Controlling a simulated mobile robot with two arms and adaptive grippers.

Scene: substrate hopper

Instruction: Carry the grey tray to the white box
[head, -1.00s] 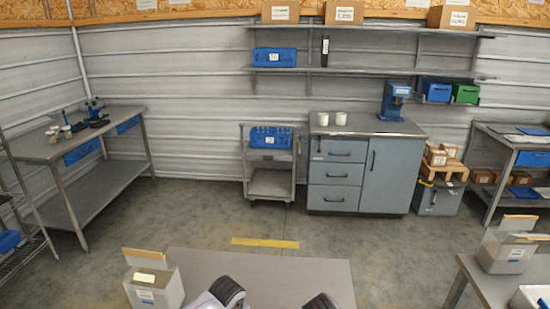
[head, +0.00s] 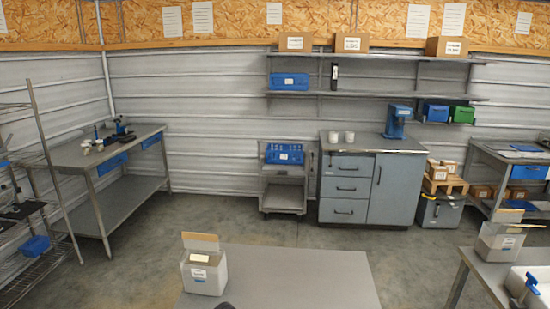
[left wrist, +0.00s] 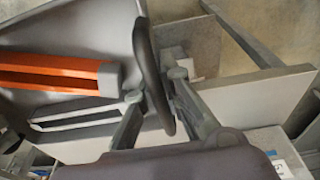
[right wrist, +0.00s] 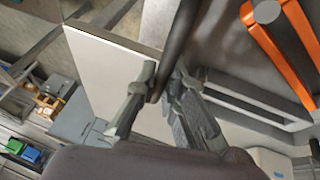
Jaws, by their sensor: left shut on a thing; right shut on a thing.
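In the left wrist view my left gripper (left wrist: 155,88) is closed around a dark, curved bar (left wrist: 151,55). In the right wrist view my right gripper (right wrist: 164,84) is closed around a similar dark bar (right wrist: 180,35). The bars look like parts of the grey tray; its body cannot be made out clearly. The head view does not show the tray, only a small dark bit at the bottom edge. A white box (head: 205,279) with a raised brown flap and a label stands on the near grey table. Another white box (head: 497,254) stands on the right-hand table.
The near grey table (head: 290,275) is clear right of its box. A white container (head: 521,286) with blue sits on the right table (head: 482,283). A cart (head: 284,200) and grey cabinet (head: 345,190) line the back wall. Floor is clear on the left.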

